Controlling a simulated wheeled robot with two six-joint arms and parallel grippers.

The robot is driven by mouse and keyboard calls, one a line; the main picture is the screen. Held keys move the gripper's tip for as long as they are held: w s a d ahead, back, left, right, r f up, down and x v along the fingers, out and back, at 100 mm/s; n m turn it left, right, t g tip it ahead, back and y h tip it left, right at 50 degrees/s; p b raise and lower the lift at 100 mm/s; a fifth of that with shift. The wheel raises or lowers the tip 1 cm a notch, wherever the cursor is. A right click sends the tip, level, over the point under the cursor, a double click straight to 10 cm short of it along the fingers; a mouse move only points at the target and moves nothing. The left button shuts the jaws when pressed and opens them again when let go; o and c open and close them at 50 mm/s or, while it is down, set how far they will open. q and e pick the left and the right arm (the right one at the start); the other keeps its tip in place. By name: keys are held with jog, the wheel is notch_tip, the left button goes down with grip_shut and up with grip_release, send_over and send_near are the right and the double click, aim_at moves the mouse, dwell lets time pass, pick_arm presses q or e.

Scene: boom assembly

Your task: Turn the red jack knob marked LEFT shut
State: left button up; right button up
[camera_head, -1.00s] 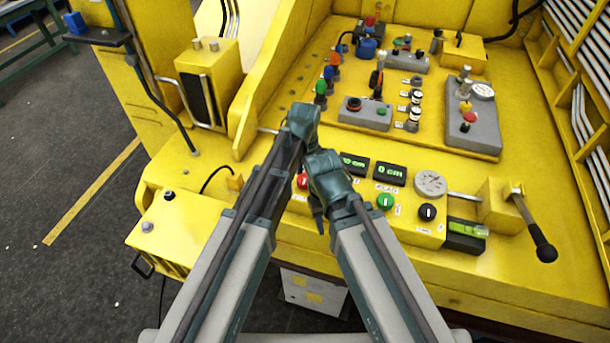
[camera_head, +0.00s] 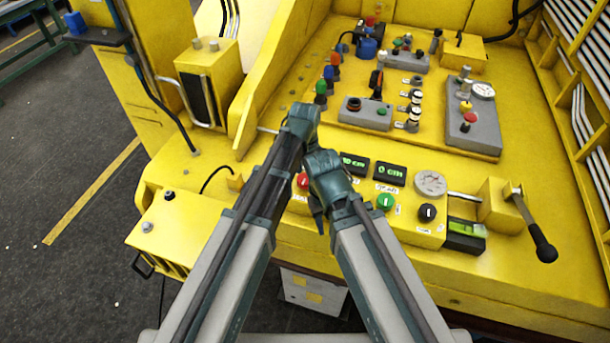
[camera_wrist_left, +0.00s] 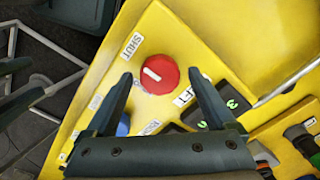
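The red knob (camera_wrist_left: 163,80) sits on the yellow panel in the left wrist view, with a short white mark on its top. A SHUT label (camera_wrist_left: 132,46) lies to its upper left, and a label (camera_wrist_left: 183,97) partly hidden by a finger shows the end of LEFT. My left gripper (camera_wrist_left: 160,72) is open, with one finger on each side of the knob and a visible gap on both sides. In the head view the red knob (camera_head: 303,180) shows partly between my arms. My right gripper (camera_head: 318,218) hangs low beside it; its finger opening cannot be made out.
Two green displays (camera_head: 390,172) stand behind a green knob (camera_head: 385,201) and a black knob (camera_head: 427,212). A lever with a black grip (camera_head: 544,250) stands at the right. A blue part (camera_wrist_left: 123,126) is partly hidden by my left gripper.

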aim_at(305, 179)
dwell(0.3)
pick_arm(q)
notch_tip(305, 179, up, 14)
jog(key=p, duration=1.3)
jog(key=shift+p, duration=0.4)
jog(key=shift+f, duration=0.15)
jog(key=s+a+n, duration=0.6)
jog(key=a, duration=0.3)
jog(key=s+a+n, duration=0.5)
jog(key=a+n, duration=0.2)
jog(key=a, duration=0.1)
jog(key=s+d+f+m+b, duration=0.2)
jog(key=d+f+b, duration=0.3)
jog(key=f+b, duration=0.3)
jog(key=s+d+f+m+y+b, duration=0.1)
jog(key=s+d+f+m+b, duration=0.1)
jog(key=d+f+b, duration=0.4)
notch_tip(305, 179, down, 2)
jog(key=shift+s+b, duration=0.7)
jog(key=shift+b, duration=0.4)
